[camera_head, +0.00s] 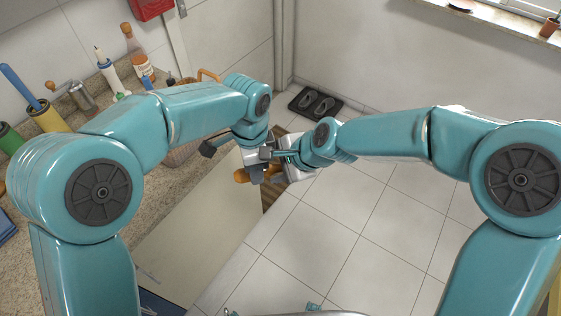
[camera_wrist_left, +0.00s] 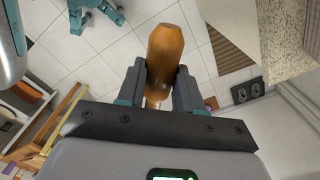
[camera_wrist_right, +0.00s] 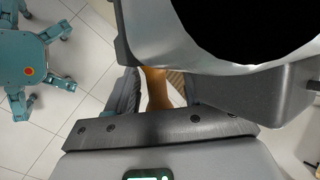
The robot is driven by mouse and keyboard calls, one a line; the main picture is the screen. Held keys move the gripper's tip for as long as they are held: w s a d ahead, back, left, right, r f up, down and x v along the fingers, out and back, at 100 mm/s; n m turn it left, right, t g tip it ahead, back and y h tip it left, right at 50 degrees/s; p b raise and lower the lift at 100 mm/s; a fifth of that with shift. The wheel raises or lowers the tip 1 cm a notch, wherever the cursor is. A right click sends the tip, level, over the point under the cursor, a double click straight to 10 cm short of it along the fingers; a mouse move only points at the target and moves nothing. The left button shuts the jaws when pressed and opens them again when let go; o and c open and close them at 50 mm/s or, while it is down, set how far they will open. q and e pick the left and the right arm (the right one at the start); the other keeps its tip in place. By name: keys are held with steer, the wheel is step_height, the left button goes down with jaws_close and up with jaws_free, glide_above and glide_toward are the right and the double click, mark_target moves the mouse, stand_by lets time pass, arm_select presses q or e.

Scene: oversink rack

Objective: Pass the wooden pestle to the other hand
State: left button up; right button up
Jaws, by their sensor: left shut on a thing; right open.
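The wooden pestle is an orange-brown rod; its thick end (camera_head: 241,175) shows below my left gripper (camera_head: 257,160) in the head view. In the left wrist view the pestle (camera_wrist_left: 166,52) stands between the two fingers of my left gripper (camera_wrist_left: 159,90), which is shut on it. My right gripper (camera_head: 284,163) is close beside the left one. In the right wrist view part of the pestle (camera_wrist_right: 155,88) shows between the open fingers of my right gripper (camera_wrist_right: 153,95). The left gripper's dark and grey body covers much of that view, so contact is hard to tell.
A speckled counter (camera_head: 185,187) at the left carries a yellow cup (camera_head: 47,117), a green cup (camera_head: 10,138), bottles (camera_head: 107,70) and a woven basket (camera_head: 182,152). Black slippers on a mat (camera_head: 315,104) lie by the far wall. The tiled floor (camera_head: 330,225) is clear.

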steer(key=c, duration=0.9)
arm_select(q)
steer(key=o, duration=1.2)
arm_select(e)
steer(key=shift+c, duration=0.2)
arm_select(q)
steer(key=shift+r, duration=0.1)
